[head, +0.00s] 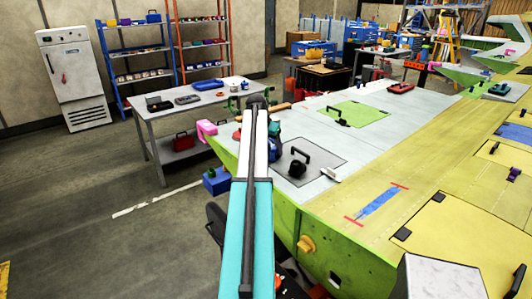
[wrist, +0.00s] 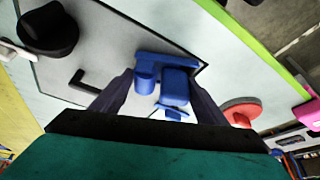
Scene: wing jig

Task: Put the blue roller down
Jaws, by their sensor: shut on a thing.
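The blue roller (wrist: 174,86) is between the two dark fingers of my gripper (wrist: 163,84) in the wrist view. My gripper is shut on it. The grey panel and pale wing skin lie behind the roller in that view; I cannot tell whether it touches them. In the head view my arm covers most of the gripper, and a bit of blue (head: 274,148) shows just right of the arm, above the wing's near end.
A grey panel (head: 322,152) carries a black handle and a dark round knob (head: 296,169). A pink clamp (head: 206,128) sits on the wing's left edge; a red disc (wrist: 241,112) is near the gripper. A green panel (head: 362,113) lies farther back. Pale skin between panels is mostly clear.

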